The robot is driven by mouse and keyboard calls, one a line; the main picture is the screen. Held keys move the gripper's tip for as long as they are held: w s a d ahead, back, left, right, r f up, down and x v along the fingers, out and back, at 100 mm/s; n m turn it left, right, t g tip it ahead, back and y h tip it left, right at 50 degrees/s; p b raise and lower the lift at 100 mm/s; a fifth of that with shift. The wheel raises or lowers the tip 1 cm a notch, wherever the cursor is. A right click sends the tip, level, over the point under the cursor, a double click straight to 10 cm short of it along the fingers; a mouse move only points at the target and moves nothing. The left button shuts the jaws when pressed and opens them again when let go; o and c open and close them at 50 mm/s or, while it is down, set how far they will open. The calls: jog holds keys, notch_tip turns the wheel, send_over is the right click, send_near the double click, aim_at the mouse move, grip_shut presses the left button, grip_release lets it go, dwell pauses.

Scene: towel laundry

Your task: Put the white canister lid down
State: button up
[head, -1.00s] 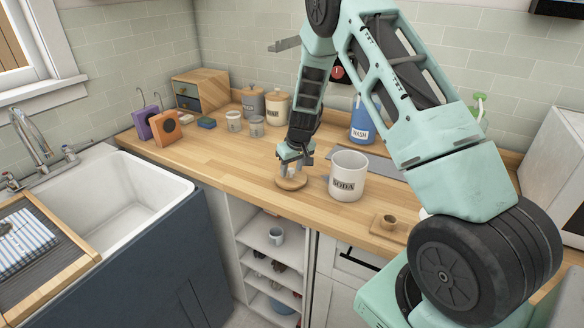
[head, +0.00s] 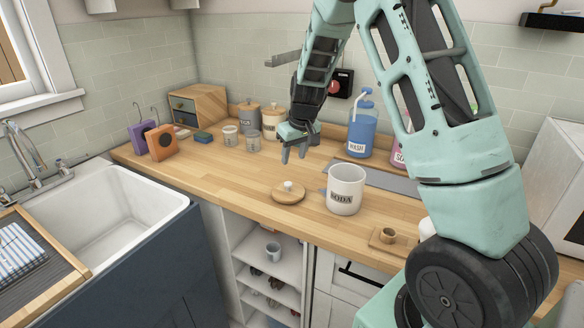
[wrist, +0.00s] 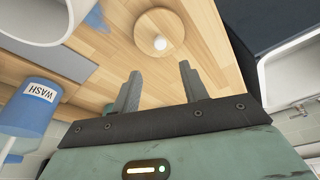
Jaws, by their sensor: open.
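The canister lid (head: 288,195) is a round wooden disc with a white knob, lying on the wooden counter left of the white SODA canister (head: 346,190). The lid also shows in the wrist view (wrist: 149,36), beyond my fingertips and apart from them. The canister stands upright and uncovered, and part of it shows at the upper left of the wrist view (wrist: 24,20). My gripper (head: 294,153) is open and empty, above the counter and behind the lid. Its two fingers (wrist: 158,84) are spread with bare counter between them.
A blue WASH bottle (head: 361,130) stands behind the canister by a grey strip. Small pots and canisters (head: 250,117) stand at the back left. The sink (head: 135,215) is at the left. A small wooden holder (head: 388,237) sits front right. Counter around the lid is clear.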

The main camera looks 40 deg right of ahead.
jog(key=s+a+r+n+g+y, duration=0.1)
jog(key=s+a+r+n, duration=0.1)
jog(key=s+a, duration=0.5)
jog(key=s+a+r+n, duration=0.1)
jog(key=s+a+r, duration=0.1)
jog(key=a, duration=0.9)
jog(key=s+a+r+n+g+y, duration=0.1)
jog(key=s+a+r+n, duration=0.1)
jog(key=s+a, duration=0.5)
jog(key=s+a+n, duration=0.1)
jog(key=s+a, duration=0.1)
jog(key=s, duration=0.4)
jog(key=s+a+n, duration=0.1)
jog(key=s+a, duration=0.2)
jog(key=s, duration=0.3)
jog(key=s+a+n+g+h, duration=0.1)
jog(key=s+a, duration=0.2)
jog(key=s, duration=0.3)
jog(key=shift+a+n, duration=0.25)
jog(key=shift+n, duration=0.15)
